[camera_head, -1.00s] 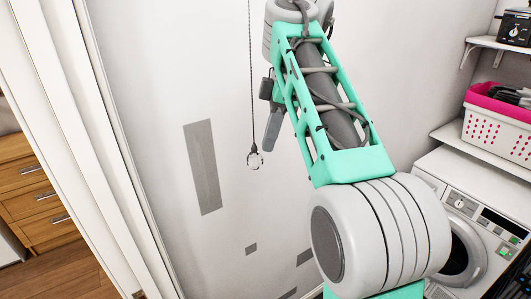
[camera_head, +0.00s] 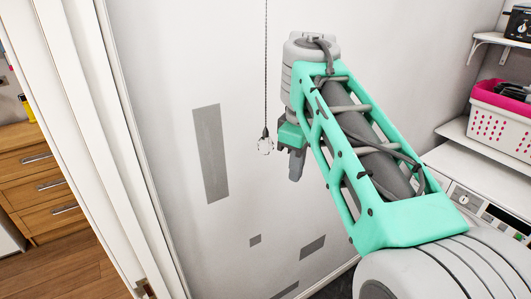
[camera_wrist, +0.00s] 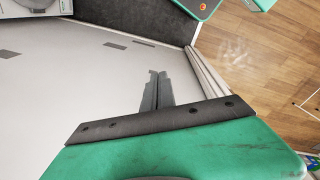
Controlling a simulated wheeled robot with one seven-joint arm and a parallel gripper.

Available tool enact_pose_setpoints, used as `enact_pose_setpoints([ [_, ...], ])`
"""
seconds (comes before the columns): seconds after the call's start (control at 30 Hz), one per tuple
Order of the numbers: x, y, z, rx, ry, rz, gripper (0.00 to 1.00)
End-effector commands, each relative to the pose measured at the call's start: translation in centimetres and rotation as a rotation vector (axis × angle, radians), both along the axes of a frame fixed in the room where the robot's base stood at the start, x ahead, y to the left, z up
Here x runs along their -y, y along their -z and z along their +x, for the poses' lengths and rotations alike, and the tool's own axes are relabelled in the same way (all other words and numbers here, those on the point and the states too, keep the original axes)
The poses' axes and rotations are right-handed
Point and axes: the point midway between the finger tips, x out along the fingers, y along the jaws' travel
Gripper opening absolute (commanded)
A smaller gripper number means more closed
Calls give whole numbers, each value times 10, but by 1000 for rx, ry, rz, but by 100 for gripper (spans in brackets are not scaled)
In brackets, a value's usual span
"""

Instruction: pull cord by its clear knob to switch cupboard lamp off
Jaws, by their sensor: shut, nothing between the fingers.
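The clear knob (camera_head: 265,146) hangs at the lower end of a dark beaded cord (camera_head: 266,70) in the head view, in front of a pale wall. My gripper (camera_head: 295,175) points down just right of the knob and a little lower in the picture. The knob looks apart from the fingers; I cannot tell the depth between them. In the wrist view the gripper's grey fingers (camera_wrist: 155,88) are together and empty. The cord and knob do not show in the wrist view. The lamp is not in view.
A white door frame (camera_head: 110,150) and wooden drawers (camera_head: 40,180) are at the left. The wall around the knob is clear apart from flat grey patches.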

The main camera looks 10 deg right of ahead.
Motion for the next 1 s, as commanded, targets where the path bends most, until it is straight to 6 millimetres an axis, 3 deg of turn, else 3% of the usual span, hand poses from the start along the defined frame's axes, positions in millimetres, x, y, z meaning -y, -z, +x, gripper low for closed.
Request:
enact_pose_setpoints([
  [0.1,-1,26,-7,12,65,-13,0],
  [1.0,-20,196,-61,145,533,33,0],
])
